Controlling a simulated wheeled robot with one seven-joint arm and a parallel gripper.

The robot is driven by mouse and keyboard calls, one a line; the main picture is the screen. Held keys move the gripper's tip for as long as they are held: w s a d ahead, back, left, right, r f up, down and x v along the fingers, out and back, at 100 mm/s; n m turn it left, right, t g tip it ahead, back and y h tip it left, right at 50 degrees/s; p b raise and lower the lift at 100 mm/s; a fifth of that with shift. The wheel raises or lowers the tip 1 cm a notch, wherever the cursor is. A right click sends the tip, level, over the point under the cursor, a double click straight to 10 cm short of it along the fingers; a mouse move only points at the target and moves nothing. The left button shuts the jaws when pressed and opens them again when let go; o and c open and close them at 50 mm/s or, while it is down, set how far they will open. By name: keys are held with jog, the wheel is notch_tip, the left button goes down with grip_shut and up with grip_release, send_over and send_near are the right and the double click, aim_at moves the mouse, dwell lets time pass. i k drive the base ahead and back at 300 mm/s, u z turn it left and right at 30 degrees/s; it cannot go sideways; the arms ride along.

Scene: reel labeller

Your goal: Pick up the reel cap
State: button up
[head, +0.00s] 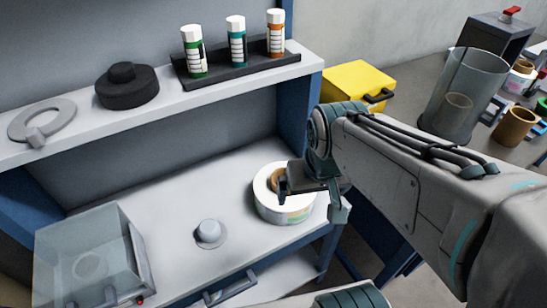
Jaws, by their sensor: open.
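A black round disc with a raised knob, likely the reel cap (127,86), lies flat on the upper shelf, left of the bottle rack. My gripper (311,196) is open at the right end of the lower bench, well away from the disc. Its fingers are at the white label reel (286,213), which has a brown core and lies flat. One dark finger shows over the reel's core and the other by its right side. I cannot tell whether they touch the reel.
A grey round base with a short post (209,233) stands mid-bench. A clear box (85,265) is at the left. The shelf (165,105) also holds a grey ring (42,120) and a black rack (235,72) with three bottles. A yellow box (357,87) stands behind my arm.

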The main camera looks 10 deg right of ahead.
aim_at(125, 85)
jog(key=k, duration=1.3)
jog(key=u, duration=0.8)
jog(key=i, duration=1.5)
jog(key=z, duration=0.2)
